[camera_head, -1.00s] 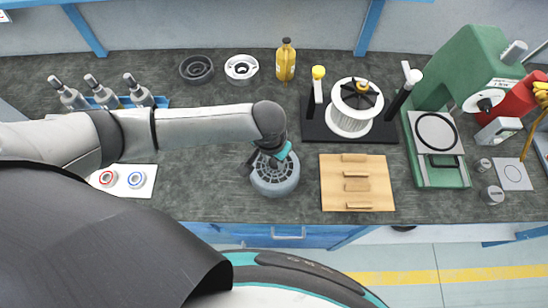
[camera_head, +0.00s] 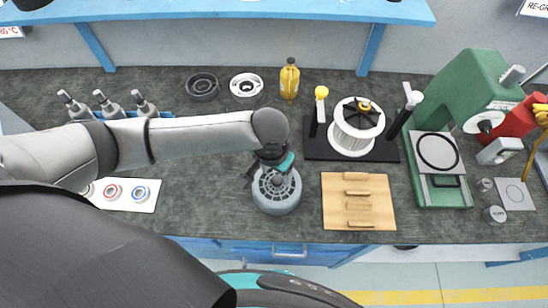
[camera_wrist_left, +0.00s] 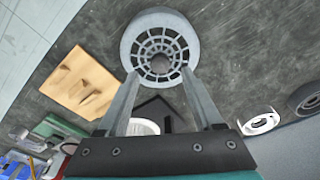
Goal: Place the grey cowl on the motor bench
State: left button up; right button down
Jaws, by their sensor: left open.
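The grey cowl (camera_head: 277,203), a round cup with a slotted grille and a hub on top, stands near the bench's front edge. My left gripper (camera_head: 268,172) is open, just above and behind it. In the left wrist view, the cowl (camera_wrist_left: 160,42) lies just beyond the two spread fingertips (camera_wrist_left: 160,76), with nothing seen held between them. Whether a finger touches the cowl I cannot tell. A black stand (camera_head: 318,148) bears a white slotted drum (camera_head: 353,136), flanked by two posts. Which thing is meant by the motor bench I cannot tell for certain. My right gripper is out of view.
A wooden board with blocks (camera_head: 336,210) sits right of the cowl. A green press (camera_head: 447,190) stands farther right. Behind are a dark ring (camera_head: 202,87), a white ring (camera_head: 246,85) and a yellow bottle (camera_head: 289,80). A white card with coloured rings (camera_head: 126,194) lies left.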

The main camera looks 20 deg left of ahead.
pick_arm(q)
notch_tip(320, 180, up, 8)
jog(key=p, duration=0.1)
jog(key=shift+s+a, duration=0.15)
jog(key=shift+s, duration=0.3)
